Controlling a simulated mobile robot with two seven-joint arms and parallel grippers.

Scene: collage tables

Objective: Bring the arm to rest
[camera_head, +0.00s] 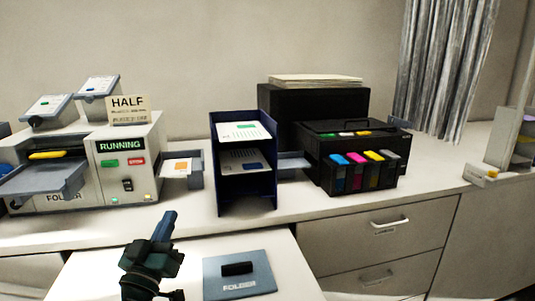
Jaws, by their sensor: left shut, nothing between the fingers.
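My left gripper (165,226) is in the lower left middle of the head view, above the white pull-out surface (95,272). Its fingers are shut with nothing between them and point up and away toward the counter. It is apart from the folder machine and the blue tray stand. My right gripper is not in view.
A folder machine (127,178) reading RUNNING stands at left, with a HALF sign on top. A dark blue tray stand (229,187) holds sheets. A black printer (350,158) shows coloured cartridges. A blue FOLDER pad (240,284) lies right of my gripper. Drawers are at lower right.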

